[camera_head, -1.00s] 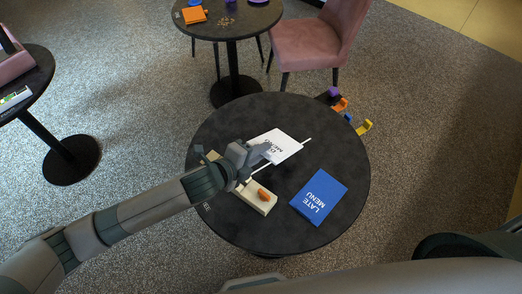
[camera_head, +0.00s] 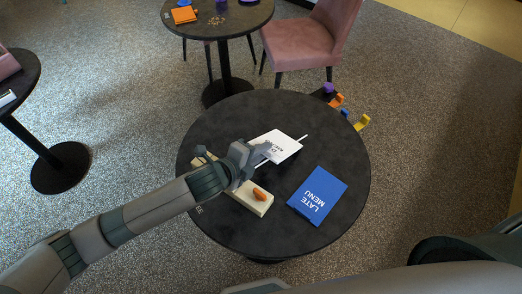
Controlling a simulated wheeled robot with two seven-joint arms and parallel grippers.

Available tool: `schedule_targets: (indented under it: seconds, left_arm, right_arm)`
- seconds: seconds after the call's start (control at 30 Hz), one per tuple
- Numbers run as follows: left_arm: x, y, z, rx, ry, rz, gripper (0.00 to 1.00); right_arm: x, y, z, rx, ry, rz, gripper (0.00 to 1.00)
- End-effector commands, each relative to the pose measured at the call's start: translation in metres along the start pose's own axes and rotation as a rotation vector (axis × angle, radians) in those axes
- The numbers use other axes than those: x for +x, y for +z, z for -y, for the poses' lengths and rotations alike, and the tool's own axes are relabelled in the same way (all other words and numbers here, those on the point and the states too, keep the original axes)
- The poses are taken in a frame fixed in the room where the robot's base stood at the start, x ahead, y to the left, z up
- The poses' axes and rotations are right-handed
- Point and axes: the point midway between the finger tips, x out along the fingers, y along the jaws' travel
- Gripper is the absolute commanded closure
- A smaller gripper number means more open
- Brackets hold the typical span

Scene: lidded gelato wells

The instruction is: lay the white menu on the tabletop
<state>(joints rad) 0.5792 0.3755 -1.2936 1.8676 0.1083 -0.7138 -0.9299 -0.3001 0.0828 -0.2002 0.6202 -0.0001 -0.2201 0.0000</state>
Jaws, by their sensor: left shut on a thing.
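The white menu (camera_head: 280,145) is over the far middle part of the round black tabletop (camera_head: 340,145), its printed face up. My left gripper (camera_head: 262,154) is shut on the menu's near left edge. I cannot tell whether the menu touches the tabletop or is just above it. The gripper hides the menu's near left part. My right gripper is not in view.
A blue late menu (camera_head: 317,195) lies on the table's right. A cream block (camera_head: 249,199) with an orange piece (camera_head: 259,194) lies partly under my left arm. Bare tabletop shows between them. A pink chair (camera_head: 303,45) stands beyond.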

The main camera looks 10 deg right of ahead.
Motion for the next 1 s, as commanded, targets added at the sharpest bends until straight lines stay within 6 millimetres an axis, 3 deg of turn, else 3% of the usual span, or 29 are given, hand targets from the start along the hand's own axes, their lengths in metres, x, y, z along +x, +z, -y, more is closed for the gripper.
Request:
schedule_targets:
  seconds: [0.47,0.5,0.57,0.77,0.87,1.0]
  left_arm:
    - [0.0030,-0.0003,-0.0051,0.000,-0.001,0.000,1.00]
    - [0.0030,-0.0003,-0.0051,0.000,-0.001,0.000,0.78]
    - [0.0029,-0.0003,-0.0050,0.000,-0.001,0.000,0.64]
    - [0.0029,-0.0003,-0.0051,0.000,-0.001,0.000,0.63]
    - [0.0029,-0.0003,-0.0054,0.000,0.000,0.000,0.44]
    - [0.0029,-0.0003,-0.0053,0.000,0.000,0.000,0.11]
  right_arm:
    - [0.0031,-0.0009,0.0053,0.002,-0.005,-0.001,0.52]
    - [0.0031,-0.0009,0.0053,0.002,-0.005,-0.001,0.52]
    - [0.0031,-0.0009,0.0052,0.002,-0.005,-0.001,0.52]
    - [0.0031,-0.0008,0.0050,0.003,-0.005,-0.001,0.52]
    - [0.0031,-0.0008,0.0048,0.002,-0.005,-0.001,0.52]
    - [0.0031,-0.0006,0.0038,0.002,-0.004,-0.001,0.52]
